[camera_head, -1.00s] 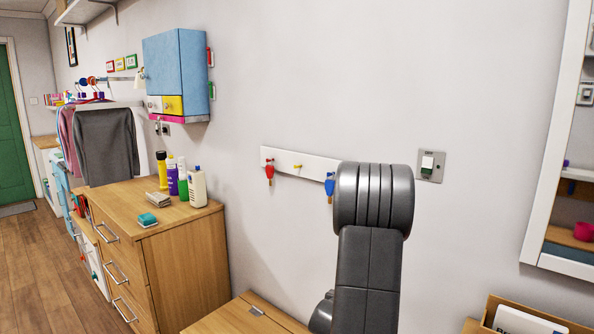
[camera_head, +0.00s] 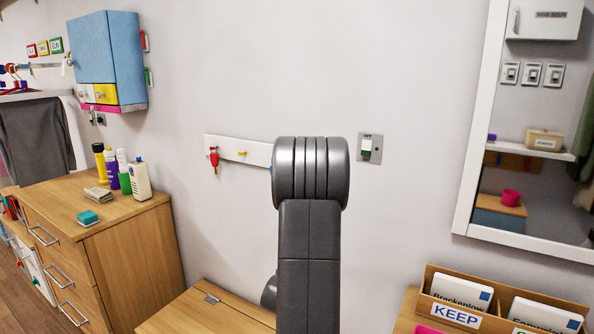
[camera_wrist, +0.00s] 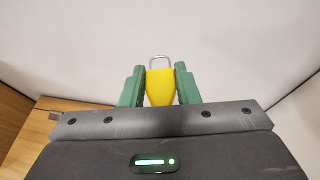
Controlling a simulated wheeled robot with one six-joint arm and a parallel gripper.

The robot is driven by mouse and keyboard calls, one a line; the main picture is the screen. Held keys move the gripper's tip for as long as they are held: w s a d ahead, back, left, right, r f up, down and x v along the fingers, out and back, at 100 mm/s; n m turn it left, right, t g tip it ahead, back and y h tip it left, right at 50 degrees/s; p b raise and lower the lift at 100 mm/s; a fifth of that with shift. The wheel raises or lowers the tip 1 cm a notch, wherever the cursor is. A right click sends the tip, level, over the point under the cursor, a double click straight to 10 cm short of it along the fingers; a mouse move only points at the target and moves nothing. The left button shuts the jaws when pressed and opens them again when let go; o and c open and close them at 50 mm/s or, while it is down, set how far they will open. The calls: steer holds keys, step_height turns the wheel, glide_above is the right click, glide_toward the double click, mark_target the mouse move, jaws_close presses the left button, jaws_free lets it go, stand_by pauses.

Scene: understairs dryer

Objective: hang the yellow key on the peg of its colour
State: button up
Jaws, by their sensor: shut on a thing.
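The yellow key (camera_wrist: 161,86) shows in the wrist view as a yellow body with a metal loop at its top. My gripper (camera_wrist: 160,85) is shut on it, with a green finger on each side. In the head view my arm hides the gripper and the key. The white peg rail (camera_head: 228,149) is on the wall left of my arm. Its yellow peg (camera_head: 242,153) is bare. A red key (camera_head: 214,159) hangs at the rail's left end. The rail's right end is behind my arm, with only a sliver of blue showing there.
A wooden drawer unit (camera_head: 130,250) with bottles and a sponge stands at left, below a blue wall cabinet (camera_head: 106,58). A low wooden top (camera_head: 195,315) lies below the rail. A switch (camera_head: 369,148), a mirror (camera_head: 480,120) and a card holder (camera_head: 440,290) are at right.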

step_height(320, 180, up, 8)
steer(key=p, duration=0.7)
steer(key=shift+r, duration=0.2)
steer(key=shift+f, duration=0.1)
